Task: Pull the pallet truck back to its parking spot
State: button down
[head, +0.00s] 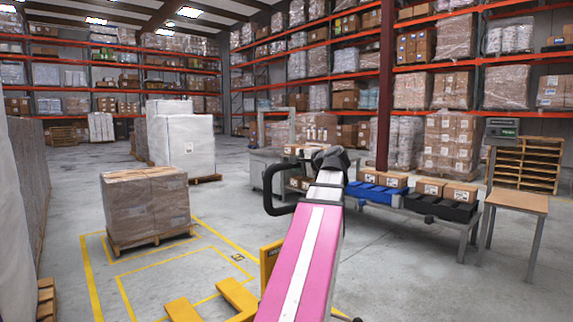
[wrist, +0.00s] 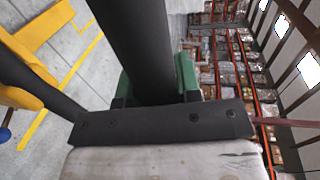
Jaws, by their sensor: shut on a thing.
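The yellow pallet truck shows low in the head view, with its forks (head: 238,297) and upright body (head: 268,262) partly hidden behind my pink arm. Its black loop handle (head: 281,203) rises to my gripper (head: 328,160). In the wrist view, the green fingers of my gripper (wrist: 155,82) are shut around the dark handle bar (wrist: 135,35). Part of the yellow truck (wrist: 35,38) shows at the left there. Yellow floor lines (head: 92,283) mark a bay at the left; I cannot tell whether it is the parking spot.
A wrapped carton stack (head: 146,205) stands on a pallet inside the yellow lines. At right are a bench with blue trays (head: 372,193) and black trays (head: 440,207), and a weighing stand (head: 515,202). White wrapped loads (head: 183,145) stand behind. Open floor lies between.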

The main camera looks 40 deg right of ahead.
jog(key=shift+s+f, duration=0.2)
jog(key=shift+s, duration=1.8)
jog(key=c, duration=0.8)
grip_release()
jog(key=shift+s+d+r, duration=0.1)
jog(key=s+r, duration=0.2)
jog(key=s, duration=0.8)
jog(key=shift+s+d, duration=0.15)
jog(key=shift+s, duration=0.1)
